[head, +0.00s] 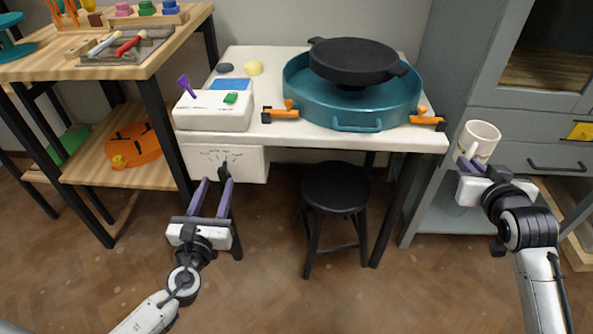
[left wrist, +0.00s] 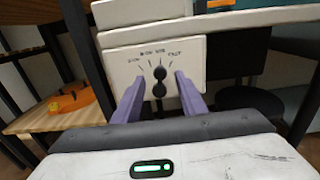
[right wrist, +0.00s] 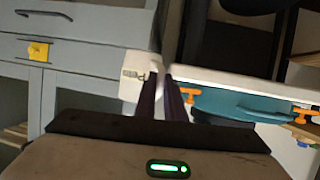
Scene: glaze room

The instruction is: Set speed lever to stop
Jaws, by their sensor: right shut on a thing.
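The speed lever (left wrist: 159,76) is a black knobbed lever on the white panel (head: 195,160) under the wheel table. Tick lines and small labels fan out above it; the lettering is too blurred to read surely. In the left wrist view the lever stands near the middle of the fan. My left gripper (head: 213,182) is open, its purple fingers one on each side of the lever, with gaps visible in the left wrist view. My right gripper (head: 470,165) is shut on a white mug (head: 481,138), held up at the right; the mug also shows in the right wrist view (right wrist: 133,90).
The white table (head: 275,142) bears a teal basin (head: 350,108) with a black wheel head (head: 352,60), orange clamps and a white control box (head: 213,112). A black stool (head: 336,188) stands below. A wooden shelf (head: 150,65) is left, a grey cabinet (head: 460,80) right.

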